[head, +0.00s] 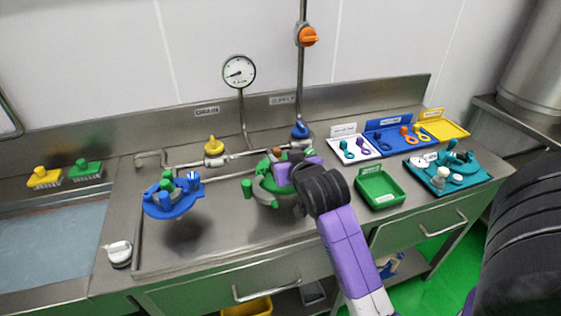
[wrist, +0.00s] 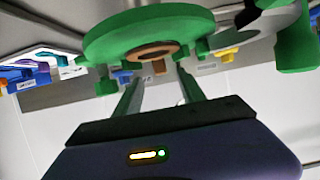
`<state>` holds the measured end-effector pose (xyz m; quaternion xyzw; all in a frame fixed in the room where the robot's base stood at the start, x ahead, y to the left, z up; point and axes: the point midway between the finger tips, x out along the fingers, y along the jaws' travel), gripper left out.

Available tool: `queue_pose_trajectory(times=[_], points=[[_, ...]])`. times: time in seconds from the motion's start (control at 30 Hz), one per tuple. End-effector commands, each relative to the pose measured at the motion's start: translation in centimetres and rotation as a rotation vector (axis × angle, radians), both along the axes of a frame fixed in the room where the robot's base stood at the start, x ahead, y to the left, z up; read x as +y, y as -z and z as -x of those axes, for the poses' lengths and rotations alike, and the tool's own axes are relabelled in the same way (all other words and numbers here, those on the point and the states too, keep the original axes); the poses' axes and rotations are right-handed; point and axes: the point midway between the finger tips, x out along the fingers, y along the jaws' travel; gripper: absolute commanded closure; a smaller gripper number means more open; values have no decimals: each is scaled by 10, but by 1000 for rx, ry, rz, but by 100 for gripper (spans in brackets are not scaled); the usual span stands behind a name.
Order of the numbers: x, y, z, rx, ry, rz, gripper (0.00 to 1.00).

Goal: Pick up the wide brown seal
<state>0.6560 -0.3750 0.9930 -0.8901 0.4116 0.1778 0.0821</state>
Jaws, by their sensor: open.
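The wide brown seal (wrist: 150,52) shows in the wrist view as a brown ring with a small tab, set in a round green part (wrist: 112,42). In the head view the green fixture (head: 263,187) stands on the steel counter, and a small brown patch (head: 277,153) at its top may be the seal. My purple gripper (head: 286,172) is over this fixture and partly hides it. In the wrist view my gripper (wrist: 159,72) is open, one finger on each side below the seal's tab, with nothing held. Whether the fingers touch the seal is unclear.
A blue fixture (head: 172,208) stands to the left. An empty green tray (head: 380,203) is to the right, with a teal tray (head: 476,183) of parts beyond. White (head: 343,133), blue (head: 372,133) and yellow (head: 453,128) trays line the back. Pipes with valves run behind.

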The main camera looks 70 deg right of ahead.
Motion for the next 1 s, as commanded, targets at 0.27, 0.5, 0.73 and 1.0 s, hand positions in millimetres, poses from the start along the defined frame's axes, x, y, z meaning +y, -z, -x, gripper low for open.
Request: queue_pose_trajectory(times=[0.27,0.5,0.73,1.0], points=[[-26,10,-22,-3,-1,-2,53],[-38,18,-32,-2,-2,1,53],[-38,18,-32,-1,-2,0,61],[-38,18,-32,-1,-2,0,100]])
